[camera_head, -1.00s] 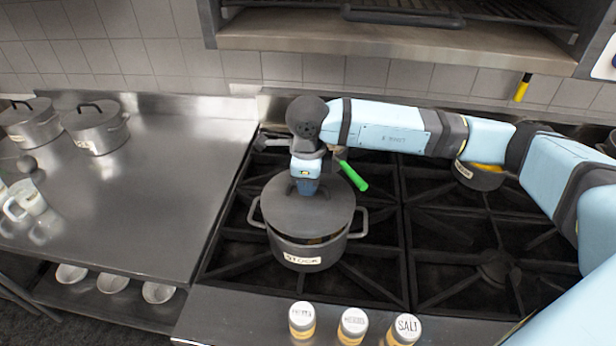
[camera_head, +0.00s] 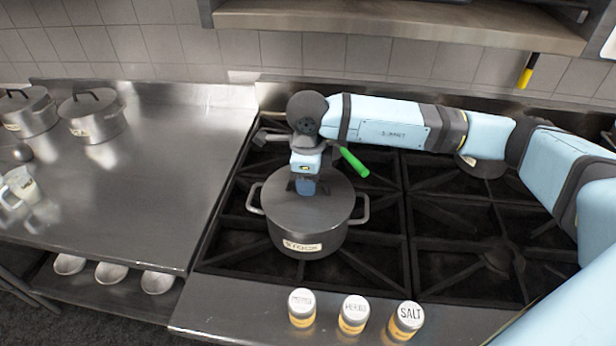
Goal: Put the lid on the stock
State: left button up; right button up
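The stock pot (camera_head: 302,246) stands on the left front of the stove with its "STOCK" label facing me. Its grey lid (camera_head: 325,208) lies flat on the rim, with no gap visible at the front. My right gripper (camera_head: 306,187) points down at the middle of the lid. It appears shut on the lid's dark handle, which is mostly hidden behind the fingers. My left gripper is not in view.
Spice jars (camera_head: 353,314) stand along the stove's front edge. A green-handled utensil (camera_head: 354,161) shows behind the stock pot. A smaller pan (camera_head: 483,166) is partly behind my arm. Two lidded pots (camera_head: 92,118) (camera_head: 27,112) stand on the left counter.

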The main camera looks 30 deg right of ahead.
jog(key=shift+r, duration=0.3)
notch_tip(320, 180, up, 13)
jog(key=b, duration=0.2)
